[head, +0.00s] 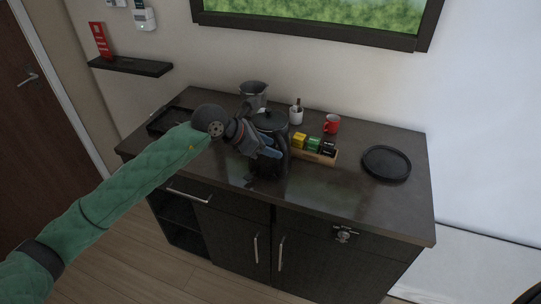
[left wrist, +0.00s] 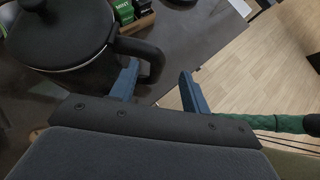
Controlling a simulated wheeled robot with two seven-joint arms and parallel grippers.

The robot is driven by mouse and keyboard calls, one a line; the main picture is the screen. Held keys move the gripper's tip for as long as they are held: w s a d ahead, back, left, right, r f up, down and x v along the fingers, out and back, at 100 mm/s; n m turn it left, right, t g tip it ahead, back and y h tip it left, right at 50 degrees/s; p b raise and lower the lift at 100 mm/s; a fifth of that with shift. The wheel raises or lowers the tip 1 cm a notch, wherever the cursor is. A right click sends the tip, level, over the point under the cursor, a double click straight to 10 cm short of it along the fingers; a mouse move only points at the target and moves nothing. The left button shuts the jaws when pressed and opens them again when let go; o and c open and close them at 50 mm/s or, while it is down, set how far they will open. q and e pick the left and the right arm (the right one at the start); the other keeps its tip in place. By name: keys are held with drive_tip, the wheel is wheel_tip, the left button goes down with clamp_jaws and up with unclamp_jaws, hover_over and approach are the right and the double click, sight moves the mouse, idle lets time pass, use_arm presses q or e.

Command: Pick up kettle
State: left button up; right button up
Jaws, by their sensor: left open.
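The black kettle (head: 268,128) stands upright on the dark vanity top, partly hidden behind my left gripper in the head view. In the left wrist view the kettle (left wrist: 62,38) is at the upper left, with its lid on and its black handle (left wrist: 150,58) reaching toward the fingers. My left gripper (head: 270,152) is open beside the kettle at its handle side. In the left wrist view its blue fingers (left wrist: 158,84) are spread, with the handle's lower end close to the left finger. I cannot tell whether they touch. My right gripper is not in view.
The vanity top (head: 330,192) is clear in front. A box of tea packets (head: 318,154) is right of the kettle, with a red mug (head: 331,124) and white cup (head: 296,116) behind. A round black tray (head: 386,163) lies at right. A grey pitcher (head: 252,92) stands behind the kettle.

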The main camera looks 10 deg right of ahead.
sight(284, 159)
use_arm(q)
drive_tip(key=shift+s+f+m+y+p, duration=0.15)
drive_tip(key=shift+f+y+p, duration=0.15)
drive_tip(key=shift+f, duration=0.3)
drive_tip(key=shift+s+f+m+y+p, duration=0.1)
drive_tip(key=shift+f+m+y+p, duration=0.15)
drive_tip(key=shift+f, duration=0.3)
drive_tip(key=shift+w+d+f, duration=0.1)
drive_tip(key=shift+d+f, duration=0.35)
drive_tip(key=shift+f, duration=0.1)
drive_tip(key=p+x, duration=0.3)
drive_tip(key=p, duration=0.1)
drive_tip(key=shift+w+d, duration=0.35)
drive_tip(key=shift+d, duration=0.15)
drive_tip(key=shift+d+f, duration=0.35)
drive_tip(key=shift+f, duration=0.2)
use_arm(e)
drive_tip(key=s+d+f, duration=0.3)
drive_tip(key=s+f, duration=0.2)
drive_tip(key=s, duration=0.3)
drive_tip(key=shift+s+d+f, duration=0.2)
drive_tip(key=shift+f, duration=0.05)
use_arm(q)
clamp_jaws()
